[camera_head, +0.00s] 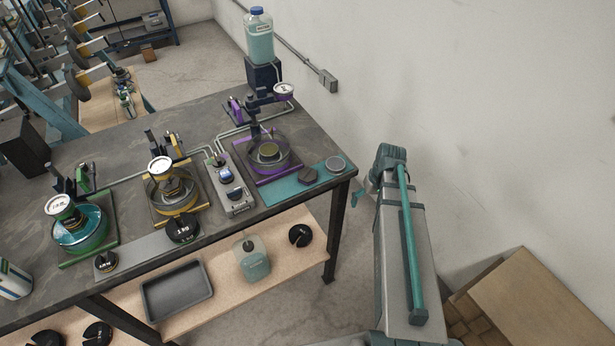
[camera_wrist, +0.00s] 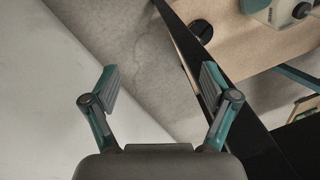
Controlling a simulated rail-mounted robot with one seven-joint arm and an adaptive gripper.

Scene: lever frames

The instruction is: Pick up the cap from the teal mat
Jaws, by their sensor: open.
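The teal mat (camera_head: 288,192) lies on the right front corner of the bench. I cannot tell for certain which is the cap. My gripper (camera_wrist: 160,82) is open and empty, its fingers wide apart in the wrist view. In the head view my arm is right of the bench, beyond the mat's end, and only a bit of the gripper shows. The wrist view shows neither mat nor cap.
A purple-framed station with a round basin (camera_head: 268,155) stands left of the mat. A grey control box (camera_head: 232,190) is further left. The bench edge (camera_wrist: 205,85) and lower shelf (camera_head: 215,262) lie under my gripper's right side. A wall is right; a cardboard box (camera_head: 520,300) is lower right.

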